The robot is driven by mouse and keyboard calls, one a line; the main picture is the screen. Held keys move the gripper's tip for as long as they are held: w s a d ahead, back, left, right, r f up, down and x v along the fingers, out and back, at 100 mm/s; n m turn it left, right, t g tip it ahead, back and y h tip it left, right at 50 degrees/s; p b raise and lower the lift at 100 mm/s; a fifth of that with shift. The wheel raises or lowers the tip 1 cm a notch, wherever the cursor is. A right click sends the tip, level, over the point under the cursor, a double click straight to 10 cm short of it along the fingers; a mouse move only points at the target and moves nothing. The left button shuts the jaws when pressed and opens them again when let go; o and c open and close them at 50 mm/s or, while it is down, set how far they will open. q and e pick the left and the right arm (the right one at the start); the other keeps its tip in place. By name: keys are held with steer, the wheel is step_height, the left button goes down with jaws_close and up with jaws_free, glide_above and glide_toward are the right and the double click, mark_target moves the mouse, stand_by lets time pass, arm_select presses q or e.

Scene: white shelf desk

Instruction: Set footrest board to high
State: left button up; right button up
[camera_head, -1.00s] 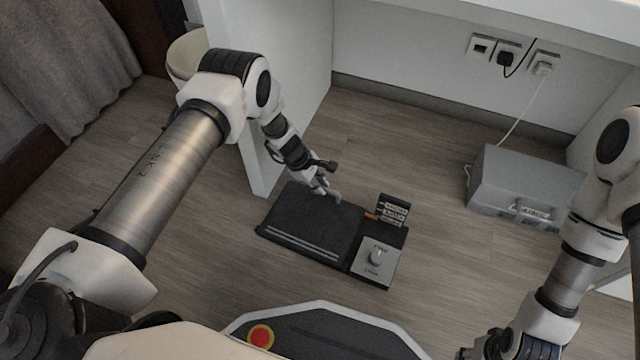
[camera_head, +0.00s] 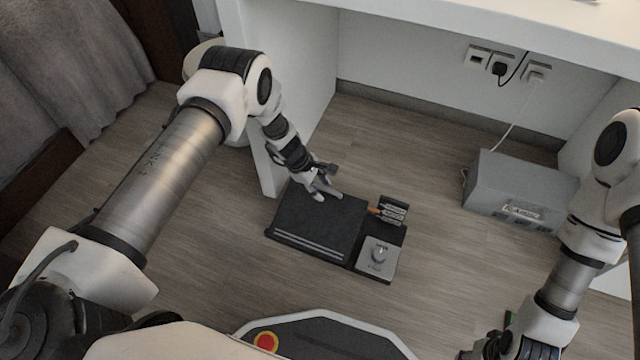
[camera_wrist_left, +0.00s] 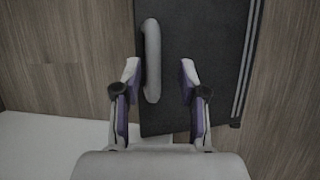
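The footrest board (camera_head: 305,232) is a dark flat panel with two pale stripes along its near edge, on the floor beside the white desk side. At its right are a small label stand (camera_head: 392,210) with an orange pointer (camera_head: 374,211) and a grey plate with a knob (camera_head: 378,254). My left gripper (camera_head: 327,193) is over the board's far part. In the left wrist view its fingers are open, and a rounded grey handle (camera_wrist_left: 152,60) runs beside the left fingertip, on the inner side. Whether they touch is unclear. The label text is too small to read. My right gripper's fingers are not visible.
A grey box (camera_head: 520,190) stands on the floor at the right, with a white cable to the wall sockets (camera_head: 535,72). The white desk side panel (camera_head: 285,110) rises close to my left forearm. The floor between the board and the box is clear.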

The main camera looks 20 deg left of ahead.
arm_select(q)
steer(key=shift+w+r, duration=0.1)
steer(key=shift+r, duration=0.05)
steer(key=shift+a+r, duration=0.2)
steer(key=shift+r, duration=0.05)
steer(key=v, duration=1.1)
steer(key=shift+r, duration=0.2)
